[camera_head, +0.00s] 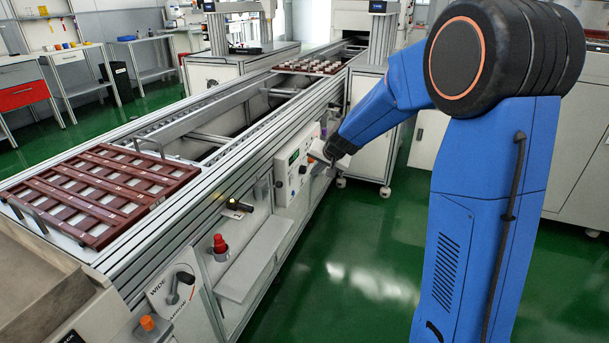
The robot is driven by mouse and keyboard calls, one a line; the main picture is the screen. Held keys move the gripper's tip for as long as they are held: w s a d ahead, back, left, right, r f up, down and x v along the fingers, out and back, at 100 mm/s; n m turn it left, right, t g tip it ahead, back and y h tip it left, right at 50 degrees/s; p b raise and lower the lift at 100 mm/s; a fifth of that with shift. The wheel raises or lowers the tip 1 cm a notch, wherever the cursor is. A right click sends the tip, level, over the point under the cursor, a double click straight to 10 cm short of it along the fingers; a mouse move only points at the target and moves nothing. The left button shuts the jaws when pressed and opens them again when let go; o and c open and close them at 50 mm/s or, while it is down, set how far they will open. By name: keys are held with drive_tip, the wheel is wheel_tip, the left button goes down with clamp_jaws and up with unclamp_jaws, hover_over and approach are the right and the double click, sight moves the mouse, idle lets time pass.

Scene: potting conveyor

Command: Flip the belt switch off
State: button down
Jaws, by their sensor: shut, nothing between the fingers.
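A pale control box (291,172) is mounted on the side of the conveyor (225,160). It carries a small green display (294,157) and a dark knob or switch (303,169); which control is the belt switch is too small to tell. My gripper (316,161) is at the box's right end, its fingers shut and empty. The gripper covers part of the box's right side. I cannot tell whether it touches the panel.
A red tray (95,190) lies on the near belt, another (310,66) far along it. Green floor (350,270) is clear at right.

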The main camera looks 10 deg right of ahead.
approach(293, 180)
wheel_tip(293, 180, down, 4)
drive_tip(key=d, duration=0.3)
drive_tip(key=shift+w+a+r, duration=0.1)
drive_tip(key=shift+w+a, duration=0.55)
drive_tip(key=shift+a, duration=0.2)
drive_tip(key=shift+w+a, duration=0.65)
drive_tip(key=shift+a, duration=0.15)
drive_tip(key=shift+w+a+r, duration=0.1)
drive_tip(key=shift+w+a, duration=0.05)
drive_tip(key=shift+a, duration=0.1)
drive_tip(key=shift+r, duration=0.2)
drive_tip(key=shift+r, duration=0.6)
drive_tip(key=shift+d, duration=0.1)
